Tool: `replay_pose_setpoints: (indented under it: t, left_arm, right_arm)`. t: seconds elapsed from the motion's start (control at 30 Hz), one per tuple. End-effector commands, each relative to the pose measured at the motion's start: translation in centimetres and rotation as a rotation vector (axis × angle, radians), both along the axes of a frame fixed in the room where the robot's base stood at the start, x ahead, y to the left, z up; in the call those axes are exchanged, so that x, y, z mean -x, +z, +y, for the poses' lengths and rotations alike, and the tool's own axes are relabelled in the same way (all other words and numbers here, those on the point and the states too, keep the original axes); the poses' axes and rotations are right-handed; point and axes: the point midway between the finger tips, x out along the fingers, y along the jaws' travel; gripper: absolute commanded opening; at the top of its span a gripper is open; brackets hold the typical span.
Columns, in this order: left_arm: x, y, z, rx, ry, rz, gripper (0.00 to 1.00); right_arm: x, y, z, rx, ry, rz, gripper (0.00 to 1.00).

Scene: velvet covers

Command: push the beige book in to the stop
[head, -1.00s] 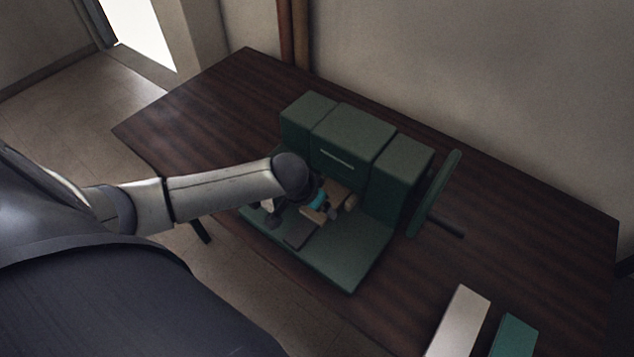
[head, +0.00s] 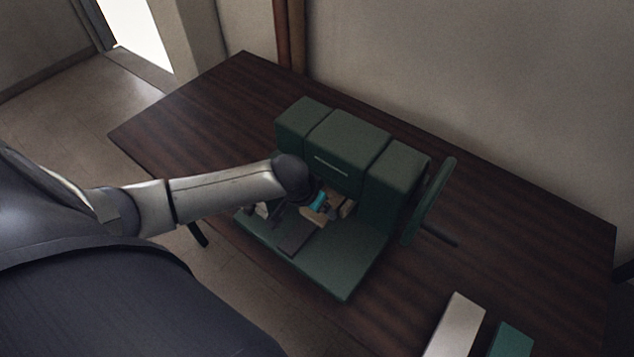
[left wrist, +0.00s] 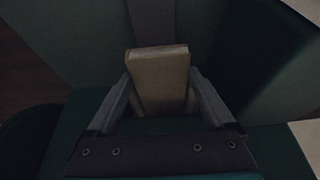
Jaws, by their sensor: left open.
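The green press-like machine (head: 375,240) stands on the dark table, with a block-shaped upper body, a flat base and a recess at the front. My left gripper (left wrist: 160,74) is at this recess, and my arm partly covers it in the head view. In the left wrist view the beige book (left wrist: 159,92) lies between my two spread fingers, one on each side. Whether the fingers touch it is hard to tell. In the head view only a small tan part shows beside the gripper. My right gripper is not in view.
A dark flat piece (head: 298,240) lies on the machine's base. A green wheel or lever (head: 430,200) with a dark rod sticks out at its right. A pale block (head: 455,325) and a green block (head: 511,340) lie at the front right. The table's left part is clear.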

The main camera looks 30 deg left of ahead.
Motion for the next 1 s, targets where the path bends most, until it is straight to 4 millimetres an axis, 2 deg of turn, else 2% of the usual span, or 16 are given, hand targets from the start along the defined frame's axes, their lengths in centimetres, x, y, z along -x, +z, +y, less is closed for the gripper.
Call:
replay_pose_setpoints:
  t: [0.37,0.4,0.47,0.77,0.87,1.0]
  left_arm:
    - [-0.5,0.1,0.0,0.003,-0.001,-0.012,0.22]
    - [-0.5,0.1,0.0,0.003,0.000,-0.013,0.92]
    - [-0.4,0.1,0.0,0.003,0.000,-0.012,0.98]
    - [-0.2,0.2,0.1,0.001,0.000,-0.005,1.00]
    - [0.1,0.8,0.2,-0.001,0.000,-0.004,1.00]
    - [0.8,2.5,0.2,0.000,-0.002,-0.005,1.00]
  right_arm:
    - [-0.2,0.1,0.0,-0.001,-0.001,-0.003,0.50]
    - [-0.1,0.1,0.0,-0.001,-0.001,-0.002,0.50]
    - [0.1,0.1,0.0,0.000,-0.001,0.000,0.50]
    - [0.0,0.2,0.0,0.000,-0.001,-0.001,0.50]
    - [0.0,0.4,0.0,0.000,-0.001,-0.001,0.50]
    - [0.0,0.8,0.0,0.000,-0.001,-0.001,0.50]
